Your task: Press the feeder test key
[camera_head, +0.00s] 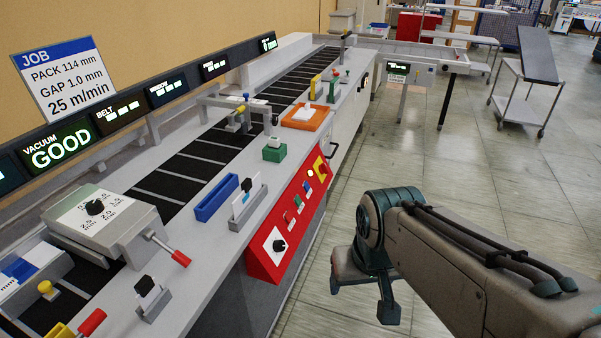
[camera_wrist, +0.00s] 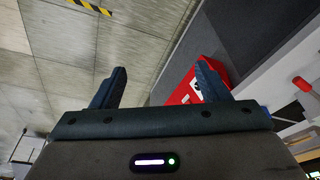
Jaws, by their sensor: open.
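A red control panel (camera_head: 262,262) is on the front face of the long machine. In the wrist view the fingers (camera_wrist: 162,72) are spread, with part of the red panel (camera_wrist: 178,96) behind the right finger.
On the machine's deck stand a green block with a pale button (camera_head: 274,150), an orange tray (camera_head: 318,119), a blue bin (camera_head: 216,198) and a grey feeder box (camera_head: 105,220) with a red-handled lever. A cart (camera_head: 530,85) stands farther back.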

